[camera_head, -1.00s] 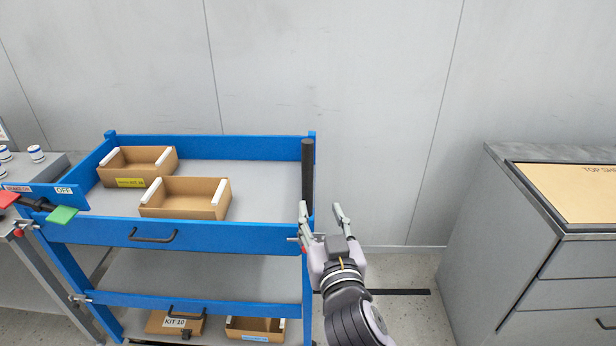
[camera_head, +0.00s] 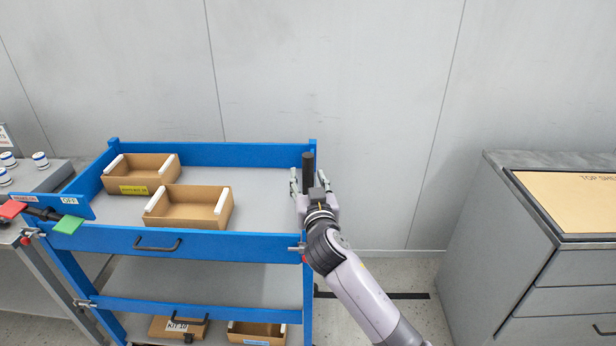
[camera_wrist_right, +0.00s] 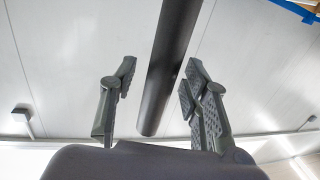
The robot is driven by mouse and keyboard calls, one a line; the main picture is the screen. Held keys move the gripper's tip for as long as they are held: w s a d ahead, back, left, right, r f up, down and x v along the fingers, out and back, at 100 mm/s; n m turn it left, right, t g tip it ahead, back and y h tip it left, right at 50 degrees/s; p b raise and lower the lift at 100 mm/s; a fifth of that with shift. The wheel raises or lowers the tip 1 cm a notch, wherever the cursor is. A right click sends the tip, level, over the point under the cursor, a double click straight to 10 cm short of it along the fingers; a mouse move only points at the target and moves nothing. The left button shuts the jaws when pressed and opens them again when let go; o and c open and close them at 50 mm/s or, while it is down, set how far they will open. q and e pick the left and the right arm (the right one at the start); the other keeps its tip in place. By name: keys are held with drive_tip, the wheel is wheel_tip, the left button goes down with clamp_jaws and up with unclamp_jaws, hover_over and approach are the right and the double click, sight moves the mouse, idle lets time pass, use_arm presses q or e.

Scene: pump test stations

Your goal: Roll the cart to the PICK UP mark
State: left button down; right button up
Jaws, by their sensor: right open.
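The blue cart (camera_head: 190,238) stands at the left in the head view, with grey shelves. Its black push handle (camera_head: 308,170) stands at the cart's right end; it also shows in the right wrist view (camera_wrist_right: 170,62) as a dark bar. My right gripper (camera_head: 310,180) is at the handle, with one finger on either side of it. In the right wrist view the open fingers (camera_wrist_right: 155,90) are apart from the bar, with gaps on both sides. The PICK UP mark is not seen. My left gripper is not in view.
Two cardboard boxes (camera_head: 187,208) sit on the top shelf, and more boxes (camera_head: 257,333) on the bottom. A grey cabinet (camera_head: 500,250) stands at the right, with floor (camera_head: 400,272) between. A wall is behind.

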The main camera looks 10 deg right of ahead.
drive_tip(key=shift+w, duration=0.25)
drive_tip(key=shift+c, duration=0.6)
clamp_jaws()
